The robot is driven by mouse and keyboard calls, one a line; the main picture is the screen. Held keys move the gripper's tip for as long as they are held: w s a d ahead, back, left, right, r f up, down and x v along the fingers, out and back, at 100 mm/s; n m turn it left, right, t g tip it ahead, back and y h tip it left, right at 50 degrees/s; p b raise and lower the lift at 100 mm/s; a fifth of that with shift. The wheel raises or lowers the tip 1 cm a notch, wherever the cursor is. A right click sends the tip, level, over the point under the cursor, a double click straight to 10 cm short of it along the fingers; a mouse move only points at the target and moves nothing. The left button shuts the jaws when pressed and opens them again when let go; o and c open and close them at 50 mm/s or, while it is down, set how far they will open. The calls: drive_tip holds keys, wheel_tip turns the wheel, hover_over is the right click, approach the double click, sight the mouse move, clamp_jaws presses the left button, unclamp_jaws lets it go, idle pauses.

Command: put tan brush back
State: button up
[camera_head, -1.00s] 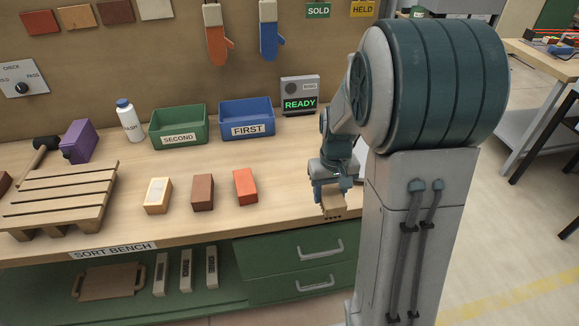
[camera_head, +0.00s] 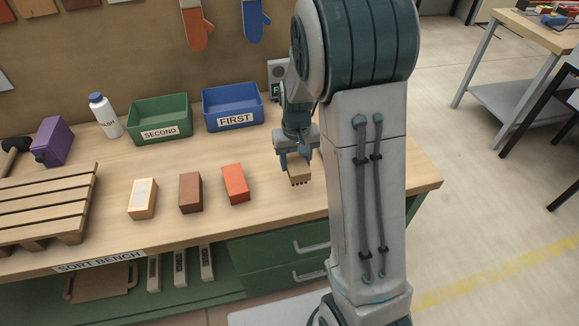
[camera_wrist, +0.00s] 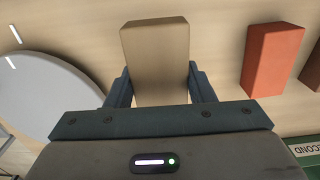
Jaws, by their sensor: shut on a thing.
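My gripper (camera_head: 298,160) is shut on the tan brush (camera_head: 299,175), a tan block with a row of short dark tufts along its lower edge. It is over the right part of the bench, right of the red brick. In the wrist view the brush (camera_wrist: 157,55) sits between the two fingers (camera_wrist: 158,88), its plain tan face showing and the tufts out of sight. I cannot tell whether the brush touches the bench top or hangs just above it.
Cream (camera_head: 143,198), brown (camera_head: 190,193) and red (camera_head: 235,184) bricks stand in a row on the bench. Behind are the green SECOND bin (camera_head: 160,133) and blue FIRST bin (camera_head: 233,121). A slatted pallet (camera_head: 45,238) is at left. A pale round disc (camera_wrist: 50,100) shows in the wrist view.

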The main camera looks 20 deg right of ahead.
drive_tip(key=shift+w+a+f, duration=0.6)
drive_tip(key=shift+w+f, duration=0.05)
drive_tip(key=shift+w, duration=0.15)
drive_tip(key=shift+f+p, duration=0.45)
drive_tip(key=shift+f, duration=1.45)
drive_tip(key=shift+f, duration=0.1)
drive_tip(key=o, duration=1.2)
